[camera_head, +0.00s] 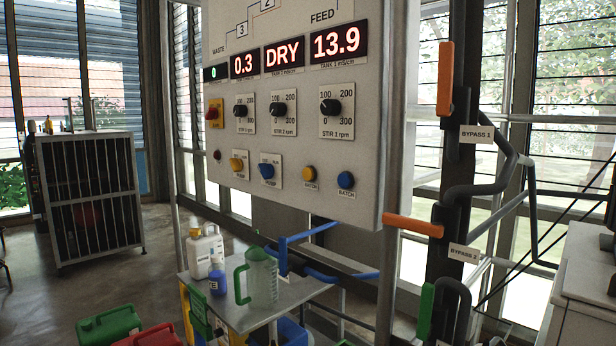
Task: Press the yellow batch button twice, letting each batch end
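The round yellow batch button (309,173) sits low on the pale upright control panel (290,205), with a small "BATCH" label under it. Nothing covers or touches it, and I cannot tell whether it is pressed in. A round blue button (345,180), also labelled "BATCH", is just to its right. Above them, red displays read 0.3 (244,65), DRY (284,55) and 13.9 (337,43). A small display (216,73) at the left shows a green figure, perhaps 0. Neither of my grippers is in view.
Yellow (237,164) and blue (267,171) switches and black stir knobs (330,106) are nearby on the panel. A low shelf (300,290) below holds a green-handled jug (261,277) and bottles. Green (108,326) and red cans are on the floor.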

